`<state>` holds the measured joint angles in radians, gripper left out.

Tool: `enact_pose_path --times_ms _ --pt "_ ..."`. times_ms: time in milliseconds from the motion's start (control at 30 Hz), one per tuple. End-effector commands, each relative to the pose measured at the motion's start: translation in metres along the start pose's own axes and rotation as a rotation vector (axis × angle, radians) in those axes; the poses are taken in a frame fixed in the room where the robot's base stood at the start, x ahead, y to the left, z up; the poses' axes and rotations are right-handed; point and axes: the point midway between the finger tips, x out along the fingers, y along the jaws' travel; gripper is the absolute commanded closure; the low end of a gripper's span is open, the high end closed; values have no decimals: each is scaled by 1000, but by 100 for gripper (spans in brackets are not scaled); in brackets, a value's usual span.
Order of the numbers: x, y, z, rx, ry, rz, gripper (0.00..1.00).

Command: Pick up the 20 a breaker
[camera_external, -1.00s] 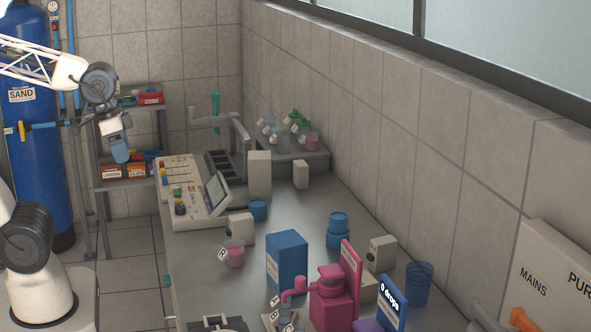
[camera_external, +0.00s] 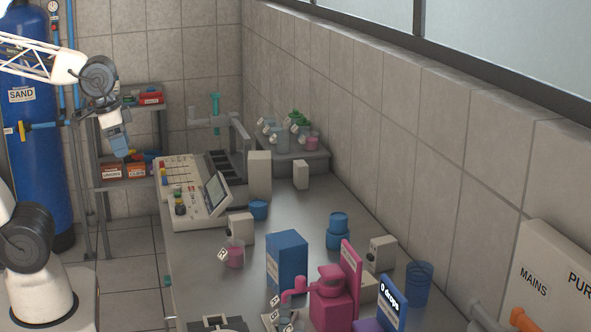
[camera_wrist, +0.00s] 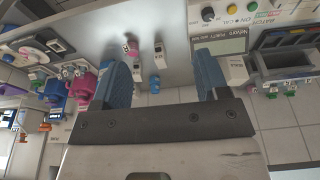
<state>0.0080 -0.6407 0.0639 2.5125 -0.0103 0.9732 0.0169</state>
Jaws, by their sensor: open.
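No 20 A breaker can be identified by a readable label. Several pale box-shaped items stand on the bench in the external view: a tall one (camera_external: 259,174), a small one (camera_external: 300,174), one by the pink jar (camera_external: 240,227) and one near the back wall (camera_external: 382,252). Pale boxes also show in the wrist view (camera_wrist: 159,55); any print on them is too small to read. My gripper (camera_external: 120,147) hangs in the air left of the bench, in front of the shelf. In the wrist view its blue fingers are wide apart, with nothing between them (camera_wrist: 164,82).
The metal bench (camera_external: 300,215) holds a control console (camera_external: 190,190), a blue box (camera_external: 287,262), a pink device (camera_external: 330,300), a pink jar (camera_external: 235,257) and blue containers (camera_external: 338,232). Bins (camera_external: 137,170) sit on the shelf at left. The bench's middle has clear patches.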

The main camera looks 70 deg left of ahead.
Motion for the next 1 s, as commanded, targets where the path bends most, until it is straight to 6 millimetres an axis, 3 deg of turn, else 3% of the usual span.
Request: enact_pose_path --times_ms 200,567,1000 --pt "-37 0 -9 1 1 -1 32" --pt "-38 -17 -48 135 -50 -87 32" --pt "-38 -63 -152 463 -202 -283 32"
